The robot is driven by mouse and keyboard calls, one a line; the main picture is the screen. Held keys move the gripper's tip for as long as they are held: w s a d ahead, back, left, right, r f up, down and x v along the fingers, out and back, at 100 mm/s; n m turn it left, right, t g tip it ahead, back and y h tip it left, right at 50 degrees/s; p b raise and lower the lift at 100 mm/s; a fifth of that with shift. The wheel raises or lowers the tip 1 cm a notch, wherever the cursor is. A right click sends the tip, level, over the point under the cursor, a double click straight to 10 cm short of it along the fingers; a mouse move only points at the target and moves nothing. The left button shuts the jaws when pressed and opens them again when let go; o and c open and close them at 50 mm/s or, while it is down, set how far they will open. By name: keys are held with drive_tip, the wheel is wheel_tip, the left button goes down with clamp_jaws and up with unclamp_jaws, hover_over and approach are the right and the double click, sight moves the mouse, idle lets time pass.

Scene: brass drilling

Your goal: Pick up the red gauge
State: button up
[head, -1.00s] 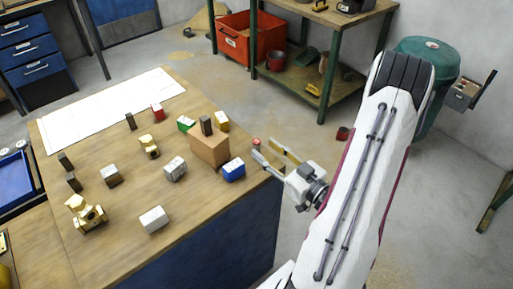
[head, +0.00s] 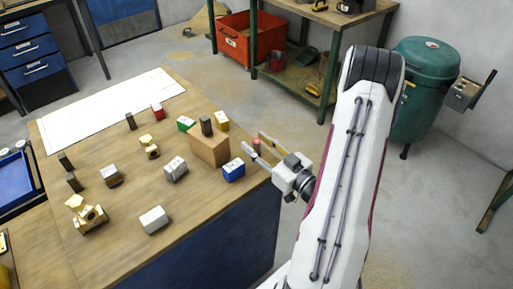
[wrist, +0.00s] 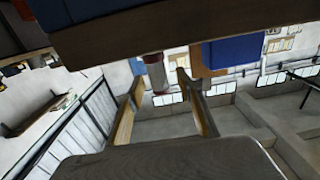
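The red gauge (head: 257,143) is a small upright piece by the far right edge of the table, beside the cardboard-coloured box. My gripper (head: 254,146) is open and reaches in from the right at the table edge, its fingertips on either side of the gauge in the head view. In the wrist view, which looks upside down, the gauge (wrist: 155,73) is a small red and grey cylinder against the table's edge. It shows between the two open fingers (wrist: 161,80), ahead of the palm. I cannot tell whether a finger touches it.
A brown box (head: 209,147) with a dark block on top and a blue block (head: 233,170) stand close left of my gripper. A small red block (head: 157,111), brass parts (head: 88,215) and several other blocks are spread over the table (head: 215,205).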

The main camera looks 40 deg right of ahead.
drive_tip(key=shift+w, duration=0.4)
clamp_jaws()
